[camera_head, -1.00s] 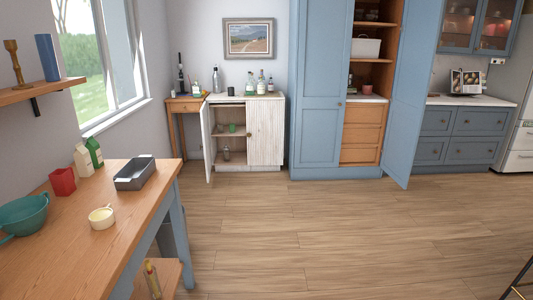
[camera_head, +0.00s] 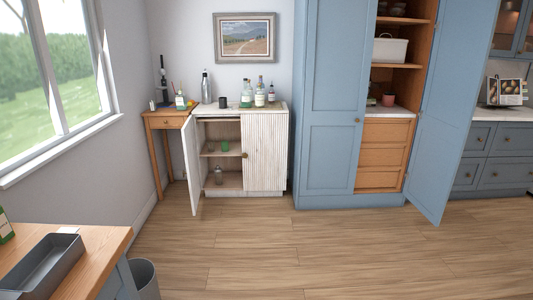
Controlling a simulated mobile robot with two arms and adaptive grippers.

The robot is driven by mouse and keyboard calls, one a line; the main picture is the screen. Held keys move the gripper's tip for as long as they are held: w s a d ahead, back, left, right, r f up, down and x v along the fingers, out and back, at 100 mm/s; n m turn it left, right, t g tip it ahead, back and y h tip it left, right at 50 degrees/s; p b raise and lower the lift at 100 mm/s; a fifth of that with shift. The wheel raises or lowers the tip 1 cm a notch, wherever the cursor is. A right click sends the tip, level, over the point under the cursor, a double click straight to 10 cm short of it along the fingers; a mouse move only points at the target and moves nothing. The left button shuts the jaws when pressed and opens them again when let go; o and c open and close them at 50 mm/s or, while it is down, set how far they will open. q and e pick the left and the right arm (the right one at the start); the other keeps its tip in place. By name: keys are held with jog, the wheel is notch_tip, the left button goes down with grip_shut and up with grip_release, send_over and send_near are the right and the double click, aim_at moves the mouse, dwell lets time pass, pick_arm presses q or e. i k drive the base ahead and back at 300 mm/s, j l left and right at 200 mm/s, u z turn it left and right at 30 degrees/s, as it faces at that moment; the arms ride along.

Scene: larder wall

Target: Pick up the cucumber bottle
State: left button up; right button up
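Several bottles stand upright on top of the white slatted cabinet (camera_head: 265,150). They include a grey bottle (camera_head: 206,88) at the left, a greenish bottle (camera_head: 246,95), a pale bottle with a light label (camera_head: 260,94) and a slim dark-topped bottle (camera_head: 271,95). A small bottle with a green label (camera_head: 180,100) stands on the wooden side table (camera_head: 168,122). The labels are too small to read, so I cannot tell which is the cucumber bottle. Neither of my grippers is in view.
The cabinet's left door (camera_head: 191,165) stands open. A tall blue cupboard (camera_head: 328,100) has its right door (camera_head: 450,110) swung out. A wooden table with a grey tray (camera_head: 45,265) and a bin (camera_head: 144,278) are at lower left. The middle floor is clear.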

aim_at(181, 99)
jog(key=i, duration=1.85)
jog(key=i+u, duration=0.15)
jog(key=i, duration=0.35)
jog(key=i+l+u, duration=0.15)
jog(key=i, duration=0.4)
jog(key=i+l+u, duration=0.15)
jog(key=i, duration=0.35)
jog(key=i+l+u, duration=0.15)
jog(key=i+l, duration=0.15)
jog(key=i, duration=0.2)
